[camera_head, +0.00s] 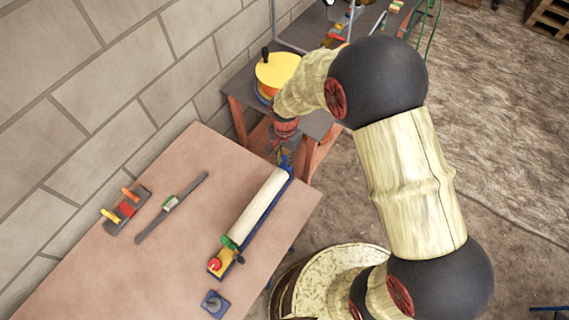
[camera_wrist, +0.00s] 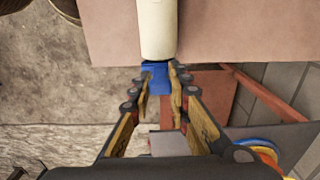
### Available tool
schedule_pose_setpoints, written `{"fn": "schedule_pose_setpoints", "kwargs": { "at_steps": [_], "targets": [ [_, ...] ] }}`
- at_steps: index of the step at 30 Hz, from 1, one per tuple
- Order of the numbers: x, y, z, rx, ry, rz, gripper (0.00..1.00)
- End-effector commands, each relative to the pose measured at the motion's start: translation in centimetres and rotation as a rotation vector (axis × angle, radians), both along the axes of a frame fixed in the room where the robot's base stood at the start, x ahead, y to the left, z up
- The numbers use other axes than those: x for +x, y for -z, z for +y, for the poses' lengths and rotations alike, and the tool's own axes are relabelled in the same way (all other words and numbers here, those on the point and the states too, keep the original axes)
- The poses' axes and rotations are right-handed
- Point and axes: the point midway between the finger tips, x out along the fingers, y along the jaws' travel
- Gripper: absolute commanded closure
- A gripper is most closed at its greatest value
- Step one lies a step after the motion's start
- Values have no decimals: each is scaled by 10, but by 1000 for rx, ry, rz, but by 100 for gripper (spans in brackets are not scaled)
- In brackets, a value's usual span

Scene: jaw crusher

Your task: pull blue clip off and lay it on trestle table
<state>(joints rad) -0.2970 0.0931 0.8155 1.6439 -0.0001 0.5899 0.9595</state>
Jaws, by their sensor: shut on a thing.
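The blue clip (camera_wrist: 155,76) sits between my fingertips in the wrist view, right by the end of a cream cylinder (camera_wrist: 158,28). My gripper (camera_wrist: 160,76) is shut on it. In the head view my gripper (camera_head: 284,157) is at the far end of the cylinder (camera_head: 257,208), which lies along a blue base on a pinkish-brown tabletop (camera_head: 150,270). The clip is small and partly hidden by the fingers there. Whether it still touches the cylinder cannot be told. A second, grey-topped table with reddish legs (camera_head: 236,118) stands beyond; which is the trestle table is not clear.
A yellow-topped drum with a black handle (camera_head: 277,68) stands on the grey table near my wrist. A grey bar (camera_head: 172,207), a block with orange and yellow handles (camera_head: 126,209) and a small blue block (camera_head: 215,303) lie on the tabletop. The left front is bare.

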Motion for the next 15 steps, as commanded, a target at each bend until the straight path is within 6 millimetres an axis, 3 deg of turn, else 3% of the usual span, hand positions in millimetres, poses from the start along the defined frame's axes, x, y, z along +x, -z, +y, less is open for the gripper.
{"fn": "schedule_pose_setpoints", "kwargs": {
  "at_steps": [15],
  "targets": [
    [1,-21,0,0,0,-1,100]
  ]
}}
